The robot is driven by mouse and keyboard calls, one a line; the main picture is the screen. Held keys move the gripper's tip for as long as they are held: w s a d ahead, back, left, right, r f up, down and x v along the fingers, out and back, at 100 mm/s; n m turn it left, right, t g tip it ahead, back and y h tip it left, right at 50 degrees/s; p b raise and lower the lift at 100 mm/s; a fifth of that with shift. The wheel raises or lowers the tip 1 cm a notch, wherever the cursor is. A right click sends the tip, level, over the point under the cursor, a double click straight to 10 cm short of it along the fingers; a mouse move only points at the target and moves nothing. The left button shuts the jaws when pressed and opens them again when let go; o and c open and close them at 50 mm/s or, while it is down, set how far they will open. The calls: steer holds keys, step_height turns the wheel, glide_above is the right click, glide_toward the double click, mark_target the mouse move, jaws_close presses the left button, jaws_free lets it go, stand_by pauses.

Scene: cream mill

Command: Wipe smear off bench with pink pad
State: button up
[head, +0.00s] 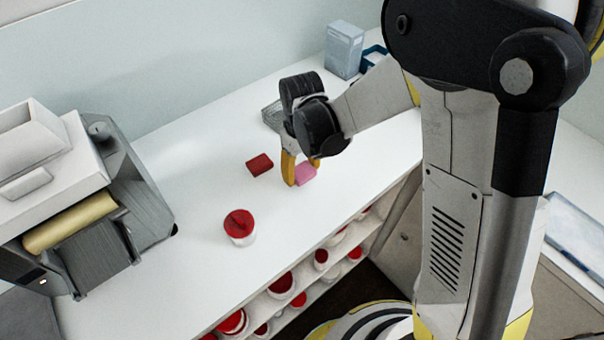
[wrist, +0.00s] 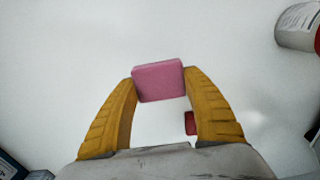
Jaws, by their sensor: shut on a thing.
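The pink pad (head: 307,174) is held between the yellow fingers of my gripper (head: 298,172), low over the white bench (head: 205,180). In the wrist view the pink pad (wrist: 159,81) sits between both fingertips, with a finger against each side. I cannot tell whether the pad touches the bench. No smear can be made out on the bench in either view; the arm, gripper and pad hide part of the surface.
A dark red block (head: 260,165) lies left of my gripper. A red-lidded white tub (head: 239,227) stands nearer the front. A grey machine (head: 120,200) fills the left end. Shelves with tubs lie below the front edge.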

steer(key=shift+r+p, duration=1.55)
steer(key=shift+r, duration=1.1)
